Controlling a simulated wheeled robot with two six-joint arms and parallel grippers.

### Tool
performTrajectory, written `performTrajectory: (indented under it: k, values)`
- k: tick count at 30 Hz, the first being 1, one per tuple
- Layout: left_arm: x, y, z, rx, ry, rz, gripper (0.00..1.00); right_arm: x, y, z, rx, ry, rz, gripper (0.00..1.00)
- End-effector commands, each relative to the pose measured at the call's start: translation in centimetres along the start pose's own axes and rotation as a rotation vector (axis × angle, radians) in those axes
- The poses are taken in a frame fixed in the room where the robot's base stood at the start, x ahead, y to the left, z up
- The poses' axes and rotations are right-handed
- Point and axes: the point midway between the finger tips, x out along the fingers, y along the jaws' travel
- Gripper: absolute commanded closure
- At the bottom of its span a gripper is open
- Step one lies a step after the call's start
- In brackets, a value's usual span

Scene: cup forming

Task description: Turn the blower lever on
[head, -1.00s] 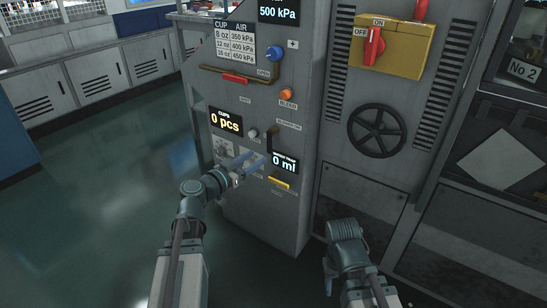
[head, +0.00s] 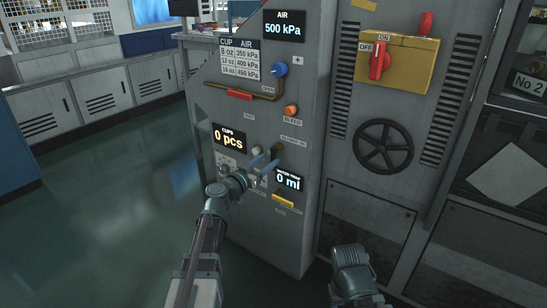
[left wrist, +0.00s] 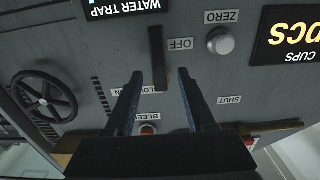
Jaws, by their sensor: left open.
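The blower lever (head: 279,151) is a small dark handle on the grey control panel (head: 262,115), below the blower-on label (head: 293,140). In the left wrist view, which shows the panel upside down, the lever (left wrist: 157,58) is a dark bar beside the OFF label (left wrist: 181,44). My left gripper (head: 266,161) is at the panel, open, with blue fingers. In its wrist view the fingers (left wrist: 158,80) stand on both sides of the lever's end; contact is not clear. My right arm is at the bottom of the head view; its fingers cannot be made out.
Close by are the bleed knob (head: 291,110), the zero button (left wrist: 221,42) and the water trap display (head: 288,181). A yellow handle (head: 283,201) sits below. A handwheel (head: 384,146) and yellow switch box (head: 397,65) are at right. Open floor (head: 110,220) lies left.

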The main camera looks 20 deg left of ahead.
Motion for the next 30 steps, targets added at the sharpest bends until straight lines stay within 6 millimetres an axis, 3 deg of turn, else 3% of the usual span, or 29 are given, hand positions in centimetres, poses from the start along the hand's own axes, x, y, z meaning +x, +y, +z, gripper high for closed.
performTrajectory:
  k: [3,9,21,30]
  values:
    - [2.2,-0.1,0.0,0.000,0.000,0.002,0.45,0.0,0.0,0.0,0.000,0.000,0.000,0.50]
    - [3.8,0.0,0.0,0.000,0.000,0.002,0.45,0.0,0.0,0.0,0.000,0.000,0.000,0.50]
    - [4.1,0.1,0.0,0.000,0.000,0.000,0.47,0.0,0.0,0.0,0.000,0.000,0.000,0.50]
    - [4.1,0.1,0.0,0.000,0.000,0.001,1.00,0.0,0.0,0.0,0.000,0.000,0.000,0.50]
